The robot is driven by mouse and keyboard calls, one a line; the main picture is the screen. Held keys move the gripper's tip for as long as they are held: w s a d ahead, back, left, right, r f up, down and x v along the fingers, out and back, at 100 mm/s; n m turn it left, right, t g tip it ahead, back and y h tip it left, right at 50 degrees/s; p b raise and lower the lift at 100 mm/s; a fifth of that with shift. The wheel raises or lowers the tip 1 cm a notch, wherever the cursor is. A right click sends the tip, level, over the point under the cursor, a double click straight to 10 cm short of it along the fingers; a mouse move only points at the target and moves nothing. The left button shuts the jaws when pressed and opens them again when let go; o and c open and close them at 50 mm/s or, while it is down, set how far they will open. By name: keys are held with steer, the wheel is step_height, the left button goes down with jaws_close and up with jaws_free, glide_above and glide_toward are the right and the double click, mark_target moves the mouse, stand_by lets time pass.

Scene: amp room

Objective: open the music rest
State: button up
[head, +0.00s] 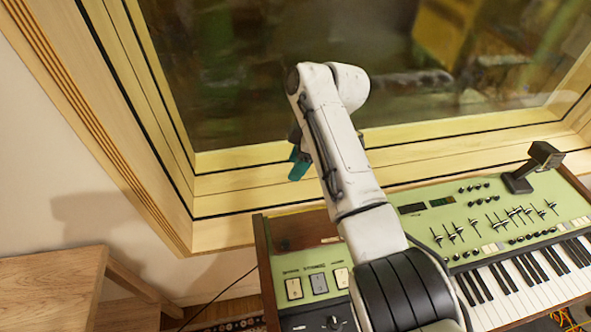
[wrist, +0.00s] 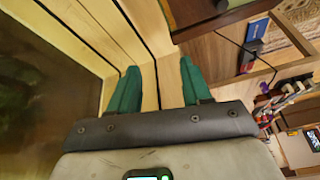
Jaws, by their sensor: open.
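The green keyboard (head: 465,225) stands below the window, with sliders, knobs and black and white keys. A black angled bracket with a block on top (head: 535,165) rises at its back right. I cannot tell whether this is the music rest, and no other part is clearly one. My gripper (head: 299,165) is near the window frame, above and behind the keyboard's left end. It also shows in the wrist view (wrist: 160,75), where its teal fingers are spread with nothing between them. My arm hides part of the keyboard's left half.
The window's wooden frame (head: 255,165) is close behind my gripper. A wooden stool or table (head: 50,285) stands at the lower left. The wrist view shows a patterned rug (wrist: 285,35), a blue item (wrist: 255,32) and clutter at right.

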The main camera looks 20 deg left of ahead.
steer(key=shift+w+r, duration=0.5)
steer(key=shift+r, duration=0.2)
steer(key=shift+d+r, duration=0.1)
steer(key=b+v, duration=0.1)
steer(key=v, duration=0.9)
steer(key=shift+r+b, duration=0.25)
steer(key=shift+b, duration=0.1)
steer(key=shift+w+d, duration=0.1)
